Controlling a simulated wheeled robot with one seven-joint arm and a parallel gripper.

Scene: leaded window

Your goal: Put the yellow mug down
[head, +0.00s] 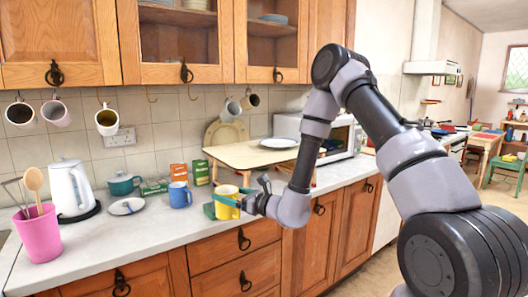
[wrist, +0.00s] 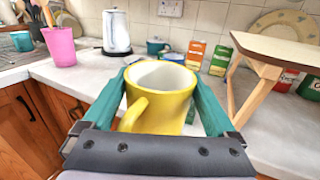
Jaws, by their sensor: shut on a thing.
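The yellow mug (head: 226,207) is upright at the front edge of the worktop (head: 150,228) in the head view. In the wrist view the yellow mug (wrist: 158,98) fills the middle, its opening up and its handle towards me. My gripper (head: 230,197) has its two teal fingers on either side of the mug, shut on it; the fingers also show in the wrist view (wrist: 160,78). The mug's base is hidden in the wrist view, and I cannot tell whether it touches the worktop.
A blue mug (head: 179,195) stands just behind and left of the yellow mug. Small boxes (head: 200,172), a teal pot (head: 121,184), a plate (head: 126,206), a white kettle (head: 72,189) and a pink utensil pot (head: 38,233) stand around. A raised wooden board (head: 243,154) is to the right.

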